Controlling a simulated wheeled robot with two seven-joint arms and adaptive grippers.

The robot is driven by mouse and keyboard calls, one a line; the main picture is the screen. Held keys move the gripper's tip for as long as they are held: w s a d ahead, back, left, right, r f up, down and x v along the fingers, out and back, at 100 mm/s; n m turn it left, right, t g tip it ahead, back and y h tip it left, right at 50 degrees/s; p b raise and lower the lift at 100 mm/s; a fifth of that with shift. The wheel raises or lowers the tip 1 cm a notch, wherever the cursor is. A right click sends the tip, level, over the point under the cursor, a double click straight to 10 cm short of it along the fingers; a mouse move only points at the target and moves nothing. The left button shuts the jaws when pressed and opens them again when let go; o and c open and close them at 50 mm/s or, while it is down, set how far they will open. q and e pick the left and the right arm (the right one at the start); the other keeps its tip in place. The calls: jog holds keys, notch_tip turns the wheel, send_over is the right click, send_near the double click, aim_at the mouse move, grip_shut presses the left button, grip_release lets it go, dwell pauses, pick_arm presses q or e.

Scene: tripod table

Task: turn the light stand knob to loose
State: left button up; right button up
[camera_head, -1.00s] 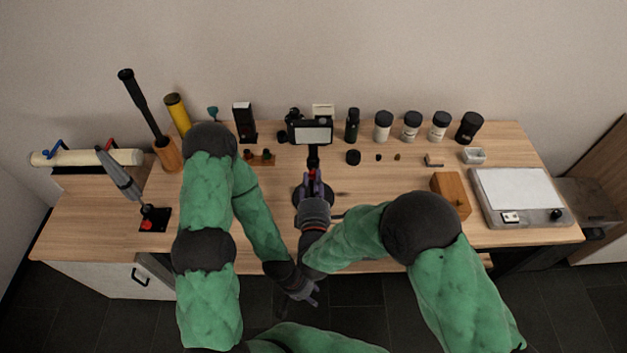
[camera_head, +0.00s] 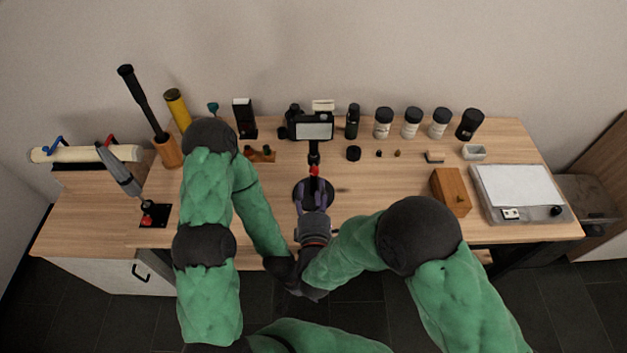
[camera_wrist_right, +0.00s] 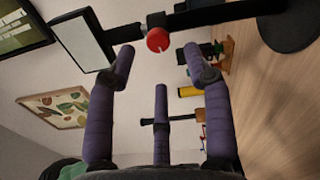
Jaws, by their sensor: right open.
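The light stand has a round black base (camera_head: 301,183), a thin dark pole and a pale light panel (camera_head: 313,131) on top. Its red knob (camera_head: 314,171) sits on the pole below the panel, and the wrist view shows it close up as a round, slotted knob (camera_wrist_right: 158,40). My right gripper (camera_head: 314,187) is open over the stand's base, on the near side of the knob. In the wrist view the purple fingers (camera_wrist_right: 155,65) are spread, with the knob beyond their tips and apart from them. My left gripper is mostly hidden behind my right forearm.
A wooden block (camera_head: 451,192) and a scale-like device (camera_head: 515,190) stand to the right. Jars (camera_head: 411,124) and a black bottle (camera_head: 352,122) line the back.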

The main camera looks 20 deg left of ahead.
jog(key=v, duration=0.7)
jog(key=shift+s, duration=0.1)
dwell(0.4)
